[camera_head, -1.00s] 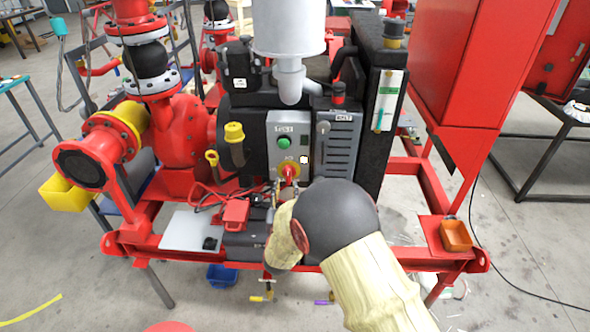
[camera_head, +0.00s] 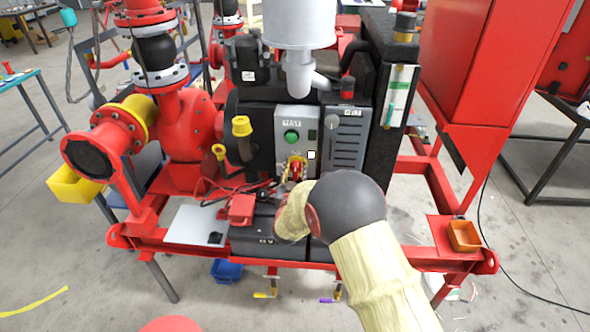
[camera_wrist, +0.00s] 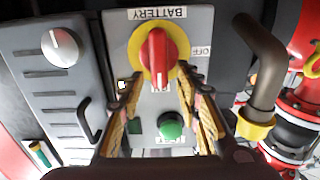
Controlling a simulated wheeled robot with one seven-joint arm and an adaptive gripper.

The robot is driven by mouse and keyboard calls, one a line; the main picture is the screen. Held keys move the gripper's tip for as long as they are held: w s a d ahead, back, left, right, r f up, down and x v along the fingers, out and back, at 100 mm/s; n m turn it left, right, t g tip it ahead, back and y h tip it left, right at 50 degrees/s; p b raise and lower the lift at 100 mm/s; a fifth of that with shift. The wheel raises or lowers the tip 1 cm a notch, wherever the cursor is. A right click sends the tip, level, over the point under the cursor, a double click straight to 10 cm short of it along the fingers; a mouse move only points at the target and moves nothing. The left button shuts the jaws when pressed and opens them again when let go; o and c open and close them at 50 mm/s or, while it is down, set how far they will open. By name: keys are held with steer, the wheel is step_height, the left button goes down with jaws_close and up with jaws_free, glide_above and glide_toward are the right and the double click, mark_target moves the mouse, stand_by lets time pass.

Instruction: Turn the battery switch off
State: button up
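The battery switch is a red knob (camera_wrist: 158,55) on a round yellow plate, with a BATTERY label beside it. In the wrist view its bar stands upright, in line with the ON label (camera_wrist: 160,86); the OFF label (camera_wrist: 202,51) is to the right. The switch also shows in the head view (camera_head: 296,168) on the grey panel, partly covered by my gripper. My gripper (camera_wrist: 160,72) is open, with its fingertips on either side of the knob's lower part. I cannot tell whether they touch it. In the head view my wrist hides most of my gripper.
A green button (camera_wrist: 171,126) is on the same panel, between the fingers in the wrist view. A panel with a grey dial (camera_wrist: 60,47) is beside it. A yellow-ended pipe (camera_wrist: 256,125) is close to the right finger. A black battery box (camera_head: 265,240) lies below the panel.

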steer(key=shift+c, duration=1.2)
jaws_close()
steer(key=shift+a+n, duration=0.1)
steer(key=shift+n, duration=0.2)
steer(key=n+p, duration=0.1)
steer(key=n, duration=0.2)
steer(key=a+n+p, duration=0.1)
steer(key=n, duration=0.2)
steer(key=shift+a+f, duration=0.2)
steer(key=n+p, duration=0.1)
steer(key=n, duration=0.2)
steer(key=f+n+p, duration=0.1)
steer(key=n, duration=0.3)
steer(key=a+f+n+p, duration=0.1)
steer(key=n, duration=0.3)
steer(key=shift+a+f+p, duration=0.1)
steer(key=shift+f+p, duration=0.05)
steer(key=shift+p, duration=0.25)
steer(key=shift+n, duration=0.3)
